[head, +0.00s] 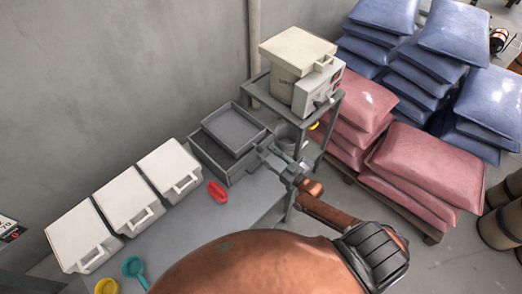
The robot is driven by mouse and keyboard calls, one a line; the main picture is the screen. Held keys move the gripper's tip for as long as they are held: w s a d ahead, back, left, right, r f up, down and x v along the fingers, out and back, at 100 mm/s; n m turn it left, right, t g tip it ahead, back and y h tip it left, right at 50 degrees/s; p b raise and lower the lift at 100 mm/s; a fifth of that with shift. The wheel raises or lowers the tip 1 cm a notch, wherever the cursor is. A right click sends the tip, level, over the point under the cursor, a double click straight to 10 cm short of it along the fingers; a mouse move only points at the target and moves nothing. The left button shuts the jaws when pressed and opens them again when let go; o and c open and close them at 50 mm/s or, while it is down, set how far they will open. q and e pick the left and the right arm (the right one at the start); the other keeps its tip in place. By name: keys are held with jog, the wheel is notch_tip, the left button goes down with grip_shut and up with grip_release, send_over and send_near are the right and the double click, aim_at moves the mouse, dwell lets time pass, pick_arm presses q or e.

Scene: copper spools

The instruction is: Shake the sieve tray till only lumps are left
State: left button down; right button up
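The sieve tray (207,142) is a shallow, square, dark grey tray. It sits tilted on top of a larger grey box (207,165) on the bench. The bottom of the tray looks grey; I cannot make out separate lumps or powder in it. My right gripper (267,151) is at the right-hand corner of the tray and box, with its fingers pointing toward them. At this size I cannot tell whether its fingers are closed on the rim or only beside it. My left gripper is not in view.
Several white lidded bins (128,205) line the wall at left. A red scoop (217,192), a teal scoop (133,268) and a yellow scoop (106,286) lie on the grey bench (190,235). A metal stand (331,112) holding a beige machine (300,60) is close behind my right gripper. Red sacks (425,165) are stacked at right.

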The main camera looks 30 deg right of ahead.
aim_at(262, 151)
jog(key=v, duration=0.7)
jog(key=w+m, duration=0.1)
jog(key=w+a+b, duration=0.1)
jog(key=w+m+h+b, duration=0.1)
jog(key=w, duration=0.1)
jog(key=shift+a+f+m, duration=0.1)
jog(key=shift+a+m, duration=0.2)
jog(key=x, duration=0.7)
jog(key=shift+w+p, duration=0.3)
jog(key=shift+w, duration=0.1)
jog(key=shift+c, duration=0.6)
